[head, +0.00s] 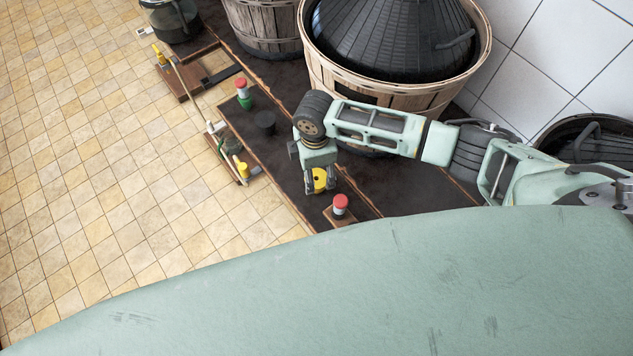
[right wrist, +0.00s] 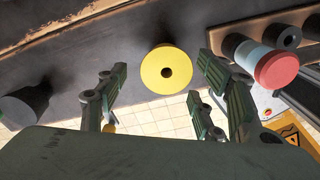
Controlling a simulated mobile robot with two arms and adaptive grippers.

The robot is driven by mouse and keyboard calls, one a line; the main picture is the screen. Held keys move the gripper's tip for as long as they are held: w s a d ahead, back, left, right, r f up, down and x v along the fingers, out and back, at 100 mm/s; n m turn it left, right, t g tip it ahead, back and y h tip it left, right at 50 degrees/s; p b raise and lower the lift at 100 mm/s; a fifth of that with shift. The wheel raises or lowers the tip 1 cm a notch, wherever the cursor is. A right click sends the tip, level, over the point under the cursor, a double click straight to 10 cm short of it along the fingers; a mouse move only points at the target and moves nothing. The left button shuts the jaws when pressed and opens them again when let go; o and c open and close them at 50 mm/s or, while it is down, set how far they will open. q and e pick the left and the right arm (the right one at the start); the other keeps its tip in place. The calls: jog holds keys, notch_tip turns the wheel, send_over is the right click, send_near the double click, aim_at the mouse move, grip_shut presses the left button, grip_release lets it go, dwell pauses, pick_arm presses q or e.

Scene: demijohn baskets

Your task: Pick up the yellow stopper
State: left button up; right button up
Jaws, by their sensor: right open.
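The yellow stopper (head: 319,176) stands on the dark bench top, below my right gripper (head: 320,186). In the right wrist view the yellow stopper (right wrist: 153,76) shows its round top with a dark hole in the middle. Clear gaps show between the stopper and the fingers, and nothing is held. Its lower part is hidden from above. My left gripper is not in view.
A red-capped piece (head: 340,203) on a wooden block stands close by. A black stopper (head: 265,122) and a red-and-green piece (head: 242,92) stand farther left. A large basket (head: 375,80) with a dark demijohn stands behind. The tiled floor (head: 110,200) lies beyond the bench's edge.

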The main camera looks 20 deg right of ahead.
aim_at(316, 181)
notch_tip(316, 181, down, 6)
jog(key=shift+s+r, duration=0.1)
jog(key=shift+s, duration=0.05)
jog(key=c, duration=1.2)
notch_tip(316, 181, up, 10)
jog(key=shift+r+p, duration=0.1)
jog(key=shift+p, duration=0.35)
